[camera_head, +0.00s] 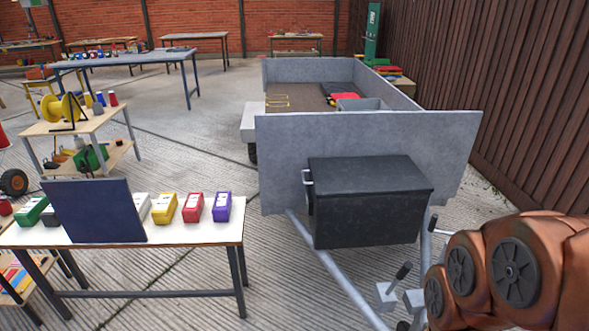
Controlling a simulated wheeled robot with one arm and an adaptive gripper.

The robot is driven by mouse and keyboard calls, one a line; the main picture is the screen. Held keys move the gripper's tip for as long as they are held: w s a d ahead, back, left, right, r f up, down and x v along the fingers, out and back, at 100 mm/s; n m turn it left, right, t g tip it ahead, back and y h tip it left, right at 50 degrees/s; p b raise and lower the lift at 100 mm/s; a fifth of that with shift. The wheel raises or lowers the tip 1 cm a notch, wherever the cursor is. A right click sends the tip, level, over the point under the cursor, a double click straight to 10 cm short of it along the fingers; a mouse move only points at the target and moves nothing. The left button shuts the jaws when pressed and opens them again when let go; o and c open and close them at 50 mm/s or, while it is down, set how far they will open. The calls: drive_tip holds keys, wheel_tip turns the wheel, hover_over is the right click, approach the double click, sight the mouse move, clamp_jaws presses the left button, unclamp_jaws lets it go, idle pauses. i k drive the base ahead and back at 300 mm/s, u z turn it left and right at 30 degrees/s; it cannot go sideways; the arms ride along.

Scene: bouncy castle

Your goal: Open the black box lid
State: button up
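The black box (368,221) is mounted at the front of a grey trailer, above its drawbar. Its lid (370,174) is shut and lies flat on top. My orange-brown arm enters at the lower right, in front of and to the right of the box. My gripper is not in view, so its state does not show.
The grey trailer (467,140) stands behind the box, its drawbar (335,272) running forward. A white table (185,234) with several coloured boxes and a dark panel (95,211) stands left. A brown fence (530,100) lines the right. Concrete between table and trailer is clear.

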sight(336, 178)
drive_tip(key=u, duration=0.65)
drive_tip(key=i, duration=0.9)
drive_tip(key=u, duration=0.8)
